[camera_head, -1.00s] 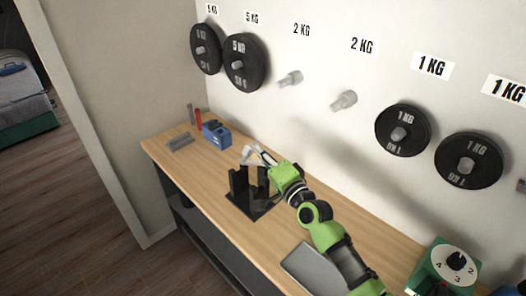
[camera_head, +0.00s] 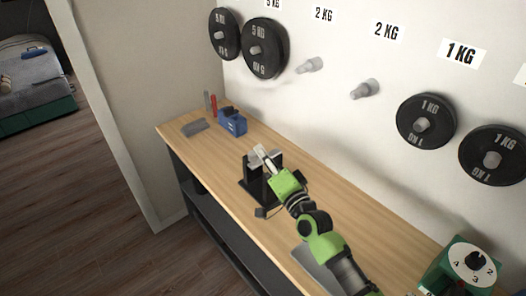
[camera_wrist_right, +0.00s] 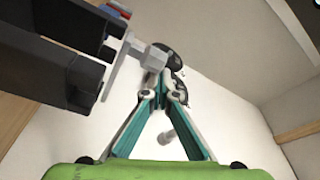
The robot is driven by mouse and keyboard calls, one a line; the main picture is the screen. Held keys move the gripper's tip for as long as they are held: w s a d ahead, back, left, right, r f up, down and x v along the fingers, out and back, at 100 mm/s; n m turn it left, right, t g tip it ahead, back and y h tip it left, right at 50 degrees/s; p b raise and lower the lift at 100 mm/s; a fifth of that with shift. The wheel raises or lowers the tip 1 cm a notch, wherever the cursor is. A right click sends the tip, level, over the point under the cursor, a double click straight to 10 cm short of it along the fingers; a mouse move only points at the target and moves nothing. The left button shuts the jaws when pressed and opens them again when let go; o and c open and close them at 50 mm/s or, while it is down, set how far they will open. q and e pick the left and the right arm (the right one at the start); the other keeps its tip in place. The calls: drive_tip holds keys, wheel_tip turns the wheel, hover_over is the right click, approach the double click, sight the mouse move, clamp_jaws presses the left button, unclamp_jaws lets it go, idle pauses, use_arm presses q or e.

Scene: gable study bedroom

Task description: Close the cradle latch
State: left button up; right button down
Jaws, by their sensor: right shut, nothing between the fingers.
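The black cradle (camera_head: 250,183) stands upright on the workbench, partly hidden by my right arm. My right gripper (camera_head: 262,154) is at the cradle's top, its fingers shut with nothing between them. In the right wrist view, the cradle's dark uprights (camera_wrist_right: 60,65) fill the left side. A grey metal piece with a bolt-like end (camera_wrist_right: 150,58), possibly the latch, reaches from them to beside my shut fingertips (camera_wrist_right: 166,72). I cannot tell whether they touch. A small dark piece (camera_head: 261,212) sits low at the cradle's near side. My left gripper is not in view.
On the wooden workbench (camera_head: 330,205) are a blue tool (camera_head: 233,123), a grey block (camera_head: 195,127), and a green dial device (camera_head: 462,265). A grey flat plate (camera_head: 312,265) lies near the front edge. Weight plates (camera_head: 425,121) and pegs (camera_head: 364,90) are on the wall behind.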

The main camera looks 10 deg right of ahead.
drive_tip(key=shift+s+a+f, duration=0.1)
drive_tip(key=shift+a+f, duration=0.05)
drive_tip(key=shift+f, duration=0.2)
drive_tip(key=r+v, duration=0.1)
drive_tip(key=v, duration=1.1)
drive_tip(key=shift+f, duration=0.2)
drive_tip(key=shift+f, duration=0.1)
